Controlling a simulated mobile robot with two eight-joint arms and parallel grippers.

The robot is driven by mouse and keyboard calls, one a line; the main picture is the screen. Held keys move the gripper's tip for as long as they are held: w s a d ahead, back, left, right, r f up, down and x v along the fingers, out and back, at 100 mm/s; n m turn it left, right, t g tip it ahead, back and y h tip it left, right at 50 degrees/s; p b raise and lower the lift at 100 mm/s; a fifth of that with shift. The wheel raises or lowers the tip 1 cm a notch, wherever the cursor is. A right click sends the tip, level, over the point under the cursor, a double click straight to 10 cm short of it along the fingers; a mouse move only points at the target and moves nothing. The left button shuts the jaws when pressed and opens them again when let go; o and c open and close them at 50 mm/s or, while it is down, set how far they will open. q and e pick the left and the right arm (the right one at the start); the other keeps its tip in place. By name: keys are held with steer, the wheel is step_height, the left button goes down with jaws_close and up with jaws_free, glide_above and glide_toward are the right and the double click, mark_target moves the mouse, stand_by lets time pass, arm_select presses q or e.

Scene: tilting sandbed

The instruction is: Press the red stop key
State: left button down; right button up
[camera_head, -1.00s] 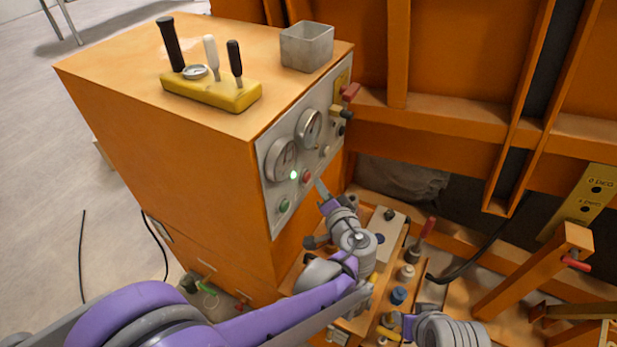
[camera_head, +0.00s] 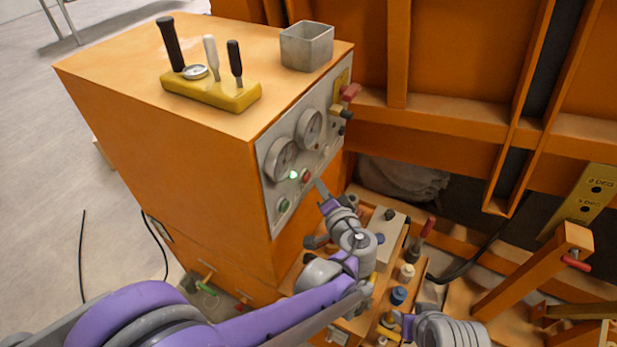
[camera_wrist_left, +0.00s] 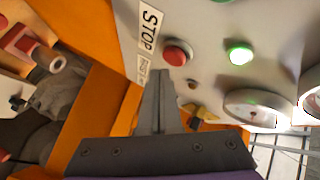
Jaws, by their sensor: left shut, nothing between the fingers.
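The red stop key (camera_head: 305,175) is a small round button on the grey panel of the orange cabinet. In the left wrist view the red key (camera_wrist_left: 178,52) sits beside a white STOP label (camera_wrist_left: 150,28). My left gripper (camera_head: 320,186) is shut and empty, its fingertips just in front of the panel, right of and slightly below the key. In the wrist view its fingertips (camera_wrist_left: 162,74) end just below the key, with a small gap in the picture. The key looks uncovered. My right arm shows at the lower right; its fingers are not clear.
A lit green lamp (camera_head: 293,175) and a green button (camera_head: 283,204) are close to the key. Two round gauges (camera_head: 282,159) sit above. Levers on a yellow base (camera_head: 212,92) and a grey box (camera_head: 306,46) stand on the cabinet top. Several knobs crowd the bench below.

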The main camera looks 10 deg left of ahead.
stand_by(0.6)
arm_select(q)
steer(key=shift+w+a, duration=0.2)
steer(key=shift+a, duration=0.25)
steer(key=shift+w+a, duration=0.15)
steer(key=shift+a, duration=0.3)
stand_by(0.6)
steer(key=shift+d, duration=0.1)
steer(key=shift+s+d, duration=0.3)
steer(key=shift+d, duration=0.5)
steer(key=shift+s+d, duration=0.35)
steer(key=shift+d, duration=0.4)
steer(key=shift+s+d, duration=0.3)
steer(key=shift+d, duration=0.5)
steer(key=shift+s+d, duration=0.35)
steer(key=shift+d, duration=0.4)
